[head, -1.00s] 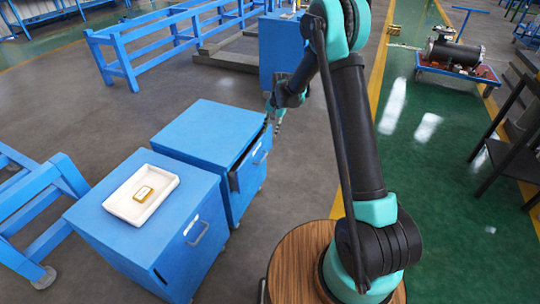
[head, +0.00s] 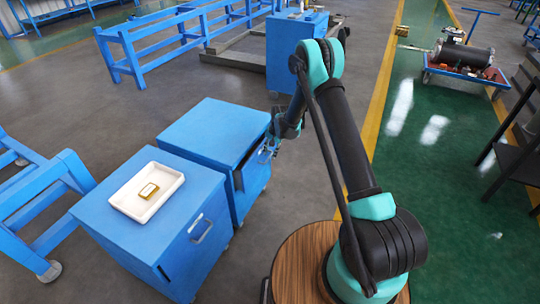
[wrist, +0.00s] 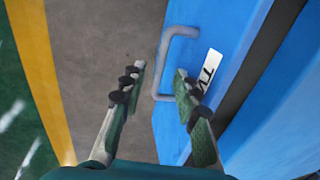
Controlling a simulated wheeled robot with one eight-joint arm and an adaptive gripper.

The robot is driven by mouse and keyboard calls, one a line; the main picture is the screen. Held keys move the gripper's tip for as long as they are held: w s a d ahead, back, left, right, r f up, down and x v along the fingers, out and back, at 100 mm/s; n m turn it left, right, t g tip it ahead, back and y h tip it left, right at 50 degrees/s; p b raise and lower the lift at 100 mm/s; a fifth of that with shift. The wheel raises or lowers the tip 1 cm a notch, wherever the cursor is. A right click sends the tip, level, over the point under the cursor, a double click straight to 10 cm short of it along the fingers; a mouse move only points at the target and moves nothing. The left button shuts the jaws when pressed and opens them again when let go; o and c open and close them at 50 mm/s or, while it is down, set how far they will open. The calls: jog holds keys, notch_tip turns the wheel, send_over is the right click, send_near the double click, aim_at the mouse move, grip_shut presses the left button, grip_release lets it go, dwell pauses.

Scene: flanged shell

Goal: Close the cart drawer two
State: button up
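The far blue cart (head: 210,135) has a drawer standing partly out, with a dark gap behind its blue front (head: 258,172). In the wrist view the drawer front (wrist: 215,25) carries a grey loop handle (wrist: 163,60) and a white label, partly cut off, with "TW" readable. The dark gap shows to its right. My gripper (head: 268,150) is at the drawer front in the head view. In the wrist view my gripper (wrist: 158,78) is open, its two fingers apart near the handle's lower end, with nothing held. Whether a finger touches the handle or front, I cannot tell.
A nearer blue cart (head: 160,225) stands beside it, its front appearing closed, with a white tray (head: 118,203) holding a gold-coloured piece (head: 149,190). Blue frames stand at left and back. Open floor (head: 330,150) lies right of the carts.

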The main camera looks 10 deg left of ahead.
jog(key=shift+a+f, duration=0.15)
jog(key=shift+f, duration=0.75)
grip_shut()
